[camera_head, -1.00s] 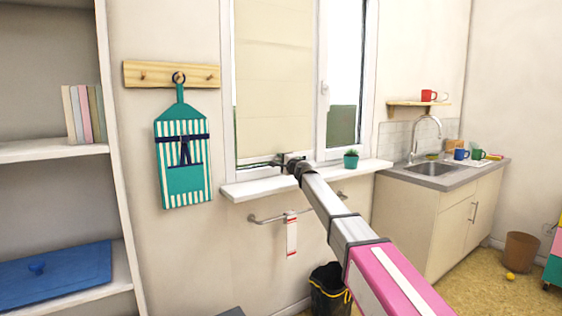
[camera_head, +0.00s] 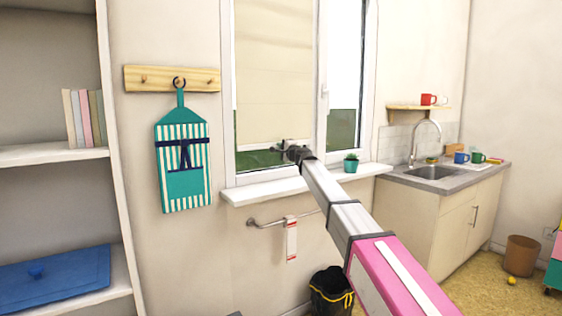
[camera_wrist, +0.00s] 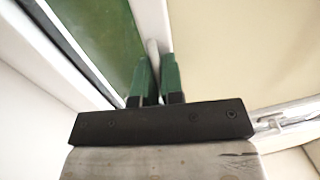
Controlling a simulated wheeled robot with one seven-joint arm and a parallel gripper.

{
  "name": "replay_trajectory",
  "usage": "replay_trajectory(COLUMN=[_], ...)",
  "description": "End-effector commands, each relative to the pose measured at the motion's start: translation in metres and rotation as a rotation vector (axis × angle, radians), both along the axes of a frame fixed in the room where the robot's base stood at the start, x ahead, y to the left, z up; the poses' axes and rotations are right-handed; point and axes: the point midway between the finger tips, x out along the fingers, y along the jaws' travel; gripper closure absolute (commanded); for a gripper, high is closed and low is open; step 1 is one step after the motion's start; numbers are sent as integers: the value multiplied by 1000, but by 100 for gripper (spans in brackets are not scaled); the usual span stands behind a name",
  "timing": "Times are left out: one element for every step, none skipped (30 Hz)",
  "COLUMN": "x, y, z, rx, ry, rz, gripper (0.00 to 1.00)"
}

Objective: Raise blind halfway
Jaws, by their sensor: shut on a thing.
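The beige blind (camera_head: 273,75) covers most of the left window pane in the head view, and its lower edge hangs a little above the sill. A strip of green shows through the glass below it. My gripper (camera_head: 284,147) is at the right part of that lower edge. In the wrist view, my gripper (camera_wrist: 157,80) is shut with its dark green fingers on the blind's pale bottom edge, with the blind's cloth (camera_wrist: 240,45) to the right. The exact grip is partly hidden by the fingers.
A striped apron (camera_head: 183,165) hangs left of the window. A towel rail (camera_head: 262,222) is below the sill. A sink counter (camera_head: 440,180) stands at right.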

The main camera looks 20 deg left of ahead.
Motion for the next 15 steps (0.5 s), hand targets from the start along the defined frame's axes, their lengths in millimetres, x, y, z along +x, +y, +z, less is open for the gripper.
replay_trajectory(x=[1, 1, 1, 1, 1, 2, 1, 2, 2, 2, 2, 2, 2, 2, 2], y=[1, 1, 1, 1, 2, 2, 2, 2, 2, 2, 2, 2, 2, 2, 2], z=[21, 32, 46, 58, 68, 83, 94, 104, 119, 130, 140, 155, 164, 174, 187], rx=[4, 5, 4, 4, 4, 4, 3, 3, 3, 3, 4, 4, 4, 3, 4], ry=[-1, -2, -2, -3, -1, -1, -2, -3, -3, -3, -1, -2, -2, -1, -1], rz=[2, 2, 2, 2, 2, 2, 3, 3, 3, 2, 2, 2, 2, 2, 3], gripper=[100, 100, 100, 100, 100, 100, 100, 100, 100, 100, 100, 100, 100, 100, 100])
